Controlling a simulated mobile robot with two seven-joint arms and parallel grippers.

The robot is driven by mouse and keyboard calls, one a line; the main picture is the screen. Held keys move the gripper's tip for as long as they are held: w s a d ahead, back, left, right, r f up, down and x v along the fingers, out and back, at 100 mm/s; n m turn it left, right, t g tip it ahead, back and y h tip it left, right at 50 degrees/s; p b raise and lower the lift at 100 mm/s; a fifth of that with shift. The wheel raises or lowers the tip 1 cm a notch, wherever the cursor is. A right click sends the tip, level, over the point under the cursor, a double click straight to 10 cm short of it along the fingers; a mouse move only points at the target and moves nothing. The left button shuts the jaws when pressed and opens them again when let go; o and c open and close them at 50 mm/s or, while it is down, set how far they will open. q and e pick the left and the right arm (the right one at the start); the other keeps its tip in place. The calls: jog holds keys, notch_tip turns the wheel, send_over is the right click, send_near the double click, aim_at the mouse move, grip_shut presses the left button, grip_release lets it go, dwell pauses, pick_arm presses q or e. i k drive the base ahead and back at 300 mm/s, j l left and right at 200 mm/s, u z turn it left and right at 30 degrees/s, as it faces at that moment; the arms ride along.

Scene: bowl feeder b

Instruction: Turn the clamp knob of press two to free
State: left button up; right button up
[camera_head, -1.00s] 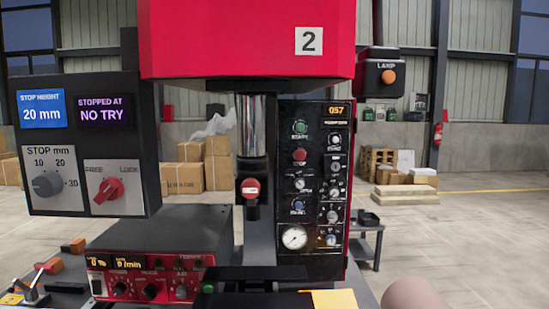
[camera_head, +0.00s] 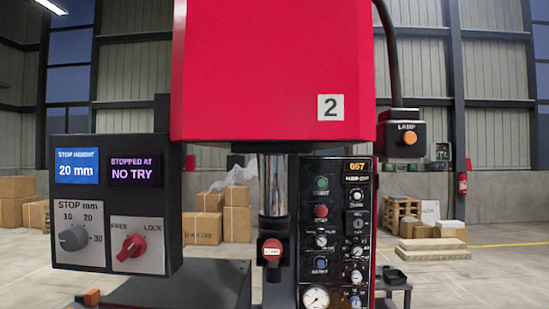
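Press two is a red machine head (camera_head: 260,70) with a white label "2" (camera_head: 330,107), in the middle of the head view. On the dark control box to its left, a red knob (camera_head: 134,248) sits on a light plate marked FREE at left and LOCK at right. Its handle slants up to the right, towards LOCK. I take this to be the clamp knob. Nothing touches it. Neither of my grippers is in view.
Left of the red knob is a grey STOP mm knob (camera_head: 73,238). Above are displays reading 20 mm (camera_head: 78,166) and NO TRY (camera_head: 134,170). A button panel (camera_head: 337,230) stands right of the steel ram (camera_head: 272,185). A lamp box (camera_head: 404,132) hangs at right.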

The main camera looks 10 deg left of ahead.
aim_at(272, 248)
jog(key=l+u, duration=0.3)
jog(key=l, duration=1.55)
